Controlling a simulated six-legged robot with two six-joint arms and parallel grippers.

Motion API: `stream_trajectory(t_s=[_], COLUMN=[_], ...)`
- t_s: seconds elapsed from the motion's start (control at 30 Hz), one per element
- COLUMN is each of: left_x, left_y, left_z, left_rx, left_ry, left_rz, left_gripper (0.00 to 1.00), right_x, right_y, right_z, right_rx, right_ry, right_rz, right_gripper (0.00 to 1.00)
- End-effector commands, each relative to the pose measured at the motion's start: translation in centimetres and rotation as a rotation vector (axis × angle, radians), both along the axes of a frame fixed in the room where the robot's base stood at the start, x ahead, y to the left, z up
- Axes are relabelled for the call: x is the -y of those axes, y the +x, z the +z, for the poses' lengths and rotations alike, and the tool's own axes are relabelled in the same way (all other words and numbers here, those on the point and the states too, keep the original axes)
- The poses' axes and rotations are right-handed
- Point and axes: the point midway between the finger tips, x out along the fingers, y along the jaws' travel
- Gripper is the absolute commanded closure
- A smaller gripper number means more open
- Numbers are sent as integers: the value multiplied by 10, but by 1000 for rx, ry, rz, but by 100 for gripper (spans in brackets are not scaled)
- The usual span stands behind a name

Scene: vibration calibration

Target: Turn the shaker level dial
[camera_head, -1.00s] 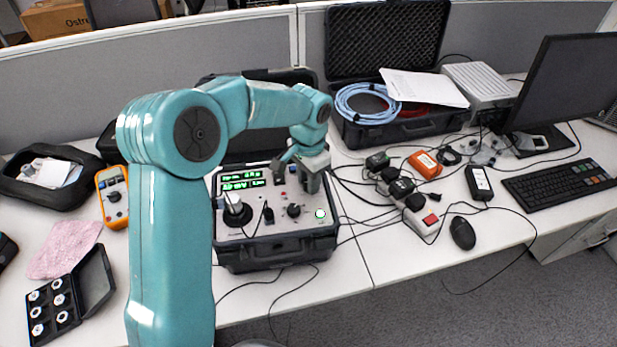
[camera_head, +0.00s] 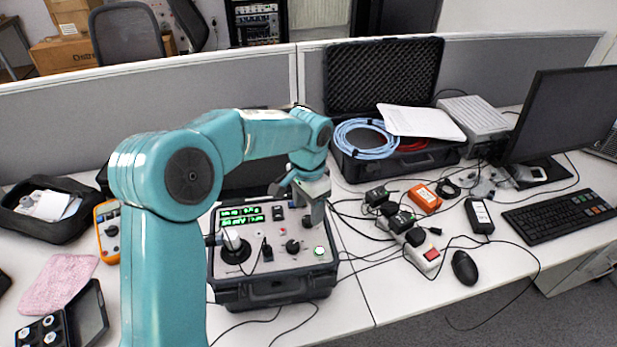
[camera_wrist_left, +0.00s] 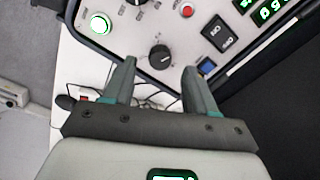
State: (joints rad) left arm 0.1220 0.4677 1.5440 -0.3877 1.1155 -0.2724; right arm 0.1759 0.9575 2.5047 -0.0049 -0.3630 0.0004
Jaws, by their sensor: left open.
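The shaker calibrator (camera_head: 262,262) is an open case with a grey panel, green displays, knobs and a green-lit button. In the left wrist view a black dial (camera_wrist_left: 160,56) with a pale pointer line lies just ahead of my left gripper (camera_wrist_left: 160,68). The gripper's two fingers are apart and empty, with the dial beyond the gap; contact cannot be told. In the head view the left gripper (camera_head: 309,205) reaches down over the panel's back right part. Another black knob (camera_head: 293,246) sits nearer the front. I cannot read which knob is labelled shaker level.
A power strip (camera_head: 424,256) with several adapters and cables lies right of the case. A mouse (camera_head: 465,268), keyboard (camera_head: 562,218) and monitor (camera_head: 566,115) are farther right. A black case with blue cable (camera_head: 366,140) stands behind. A pink cloth (camera_head: 60,284) lies left.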

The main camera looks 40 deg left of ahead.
Motion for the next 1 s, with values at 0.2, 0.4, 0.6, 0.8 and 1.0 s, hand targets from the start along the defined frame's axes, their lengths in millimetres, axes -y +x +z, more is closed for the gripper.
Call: stream_trajectory(t_s=[0.2,0.4,0.6,0.8,1.0], left_x=[0,0,0,0,0], left_y=[1,1,1,0,0], left_z=[62,107,130,133,132], left_rx=[7,5,3,2,1], left_ry=[1,0,1,0,1], left_rz=[-1,-2,-2,-2,-2], left_gripper=[43,43,43,43,43], right_x=[0,0,0,0,0], right_y=[0,0,0,0,0], right_z=[2,6,9,9,9], right_rx=[0,0,0,0,0], right_ry=[0,0,0,0,0], right_rz=[0,0,0,0,0], right_gripper=[43,43,43,43,43])
